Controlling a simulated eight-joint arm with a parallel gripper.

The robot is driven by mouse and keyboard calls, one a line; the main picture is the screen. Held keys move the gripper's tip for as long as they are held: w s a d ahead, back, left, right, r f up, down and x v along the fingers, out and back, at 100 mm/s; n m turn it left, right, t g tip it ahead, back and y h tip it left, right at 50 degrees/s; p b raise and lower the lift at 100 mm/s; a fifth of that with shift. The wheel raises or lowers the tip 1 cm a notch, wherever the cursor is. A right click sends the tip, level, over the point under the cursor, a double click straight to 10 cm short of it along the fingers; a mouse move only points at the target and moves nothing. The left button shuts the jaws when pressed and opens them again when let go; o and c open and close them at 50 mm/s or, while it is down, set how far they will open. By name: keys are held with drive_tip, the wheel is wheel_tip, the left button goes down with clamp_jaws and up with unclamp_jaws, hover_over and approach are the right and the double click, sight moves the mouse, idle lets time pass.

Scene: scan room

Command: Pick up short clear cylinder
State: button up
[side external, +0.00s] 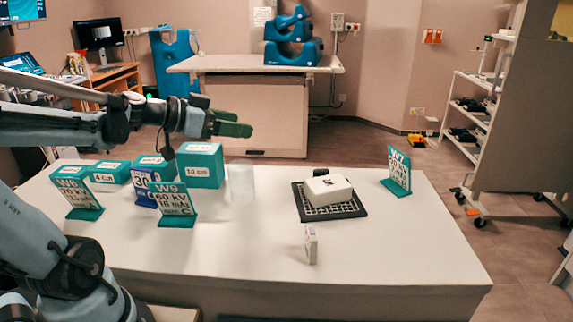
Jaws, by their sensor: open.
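The short clear cylinder (242,183) stands upright on the white table (400,248), right beside the teal block marked 16 cm. It is see-through and faint against the table. My gripper (235,126) reaches in from the left, with its green fingers pointing right. It is open and empty, above the cylinder in the picture and clear of the table. The fingers overlap from this side, so the gap between them is hard to see.
Several teal blocks, including the 16 cm block (200,165), and label cards such as the W9 card (175,204) crowd the left. A white box (328,189) sits on a black grid tray (345,211). A small white piece (311,245) stands in front. The W7 card (398,172) is at right.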

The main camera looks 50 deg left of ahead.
sight(234, 166)
drive_tip(key=shift+w+f, duration=0.1)
drive_tip(key=shift+f, duration=5.05)
drive_tip(key=shift+x, duration=1.4)
drive_tip(key=shift+c, duration=0.2)
drive_tip(key=shift+r, duration=0.1)
drive_tip(key=c, duration=0.9)
